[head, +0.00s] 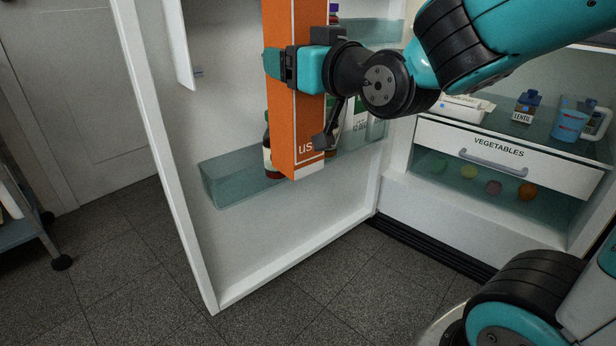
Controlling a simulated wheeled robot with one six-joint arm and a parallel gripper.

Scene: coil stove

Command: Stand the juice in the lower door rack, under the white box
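The juice is a tall orange carton (308,115) with white lettering, roughly upright; its top is cut off by the picture edge. My gripper (291,66) is shut on it, with teal fingers on both sides. The lower door rack (228,186) is a clear greenish bin low on the open fridge door. The carton's lower end shows in front of the rack, its bottom edge unobscured; it appears held before the rack, not in it. The white box (177,40) is on the door at upper left, above the rack's left part, partly cut off.
A dark bottle (267,148) stands in the rack just left of the carton, partly hidden. Green-and-white cartons (360,120) stand to its right. The rack's left end looks free. The vegetables drawer (505,163) and fridge shelf items are at right.

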